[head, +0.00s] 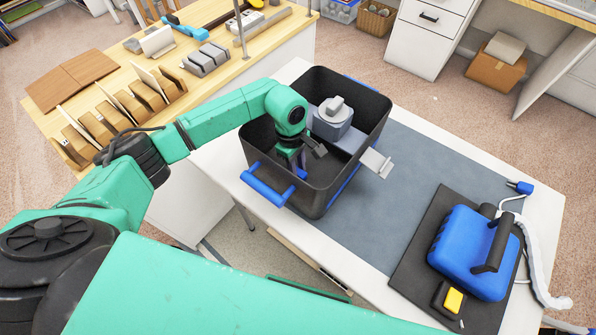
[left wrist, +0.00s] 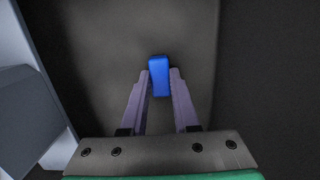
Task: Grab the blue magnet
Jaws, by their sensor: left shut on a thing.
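The blue magnet (left wrist: 159,75) is a small blue block between the fingertips of my left gripper (left wrist: 160,85) in the left wrist view. The fingers touch it on both sides. In the head view my left gripper (head: 293,168) reaches down inside a black crate (head: 322,190) with blue handles. A bit of the blue magnet (head: 301,174) shows there by the fingers. The dark crate surface lies behind the magnet; I cannot tell whether the magnet touches it. My right gripper is not in view.
A grey device (head: 333,122) stands in the crate beside my left gripper. The crate is on a white table with a grey mat (head: 415,165). A blue case (head: 470,255) sits at the right. A wooden bench (head: 190,90) with racks stands at the left.

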